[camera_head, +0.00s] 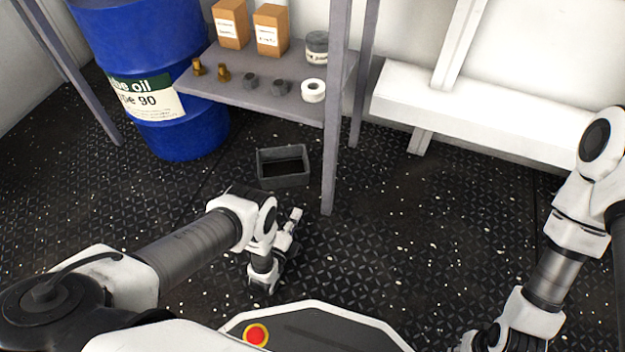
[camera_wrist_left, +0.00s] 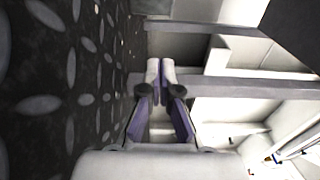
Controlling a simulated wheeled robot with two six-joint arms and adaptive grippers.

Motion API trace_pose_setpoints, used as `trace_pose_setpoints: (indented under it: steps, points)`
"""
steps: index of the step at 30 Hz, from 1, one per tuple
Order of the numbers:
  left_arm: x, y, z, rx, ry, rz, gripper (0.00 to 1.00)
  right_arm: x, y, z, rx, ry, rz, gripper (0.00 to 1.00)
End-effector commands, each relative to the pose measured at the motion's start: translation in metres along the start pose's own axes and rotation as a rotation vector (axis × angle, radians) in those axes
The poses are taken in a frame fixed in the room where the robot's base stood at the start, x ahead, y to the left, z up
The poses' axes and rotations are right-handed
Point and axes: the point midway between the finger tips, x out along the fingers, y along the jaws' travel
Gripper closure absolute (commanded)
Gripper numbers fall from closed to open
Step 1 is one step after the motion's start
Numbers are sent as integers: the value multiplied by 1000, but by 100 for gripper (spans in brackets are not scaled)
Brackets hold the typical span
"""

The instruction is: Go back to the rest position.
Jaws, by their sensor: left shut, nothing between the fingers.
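My left gripper (camera_head: 295,216) is in the middle of the head view, low over the deck and in front of the grey bin. In the left wrist view its two fingers (camera_wrist_left: 160,70) meet at the tips, with nothing between them. My right arm comes down along the right edge of the head view. Its lower end runs out at the bottom edge, and its fingers are not visible.
A grey shelf (camera_head: 225,88) carries boxes, a jar, a white roll and small metal parts. An open grey bin (camera_head: 284,180) stands on the deck (camera_head: 400,230) by a shelf post. A blue oil drum (camera_head: 140,45) stands left. The deck right of centre is clear.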

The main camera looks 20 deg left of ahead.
Motion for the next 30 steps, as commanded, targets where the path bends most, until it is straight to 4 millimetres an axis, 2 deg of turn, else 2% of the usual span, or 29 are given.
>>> trace_pose_setpoints:
  steps: [8,11,14,17,20,21,22,24,26,29,30]
  points:
    - [0,0,0,0,0,-2,100,0,0,0,-1,-1,0,74]
    - [13,-15,1,2,0,-25,100,-4,0,0,-1,-1,0,74]
    - [40,-49,5,6,-3,-76,100,-12,0,0,-1,-1,0,74]
    - [73,-97,11,13,-8,-134,100,-24,0,0,-1,-2,0,74]
    - [98,-153,19,20,-16,-148,100,-40,0,1,-2,-3,0,74]
    - [105,-178,23,20,-21,-123,100,-49,0,1,-2,-3,0,74]
    - [109,-194,27,8,-25,-87,100,-55,0,1,-3,-3,0,74]
    - [106,-215,34,-68,-38,33,100,-66,-1,1,-4,-4,0,74]
    - [93,-228,38,-172,-61,163,100,-76,-1,1,-4,-4,0,74]
    - [42,-236,42,-418,-157,446,100,-90,-1,2,-6,-6,0,74]
    - [8,-236,41,-539,-229,578,100,-95,-1,2,-7,-6,0,74]
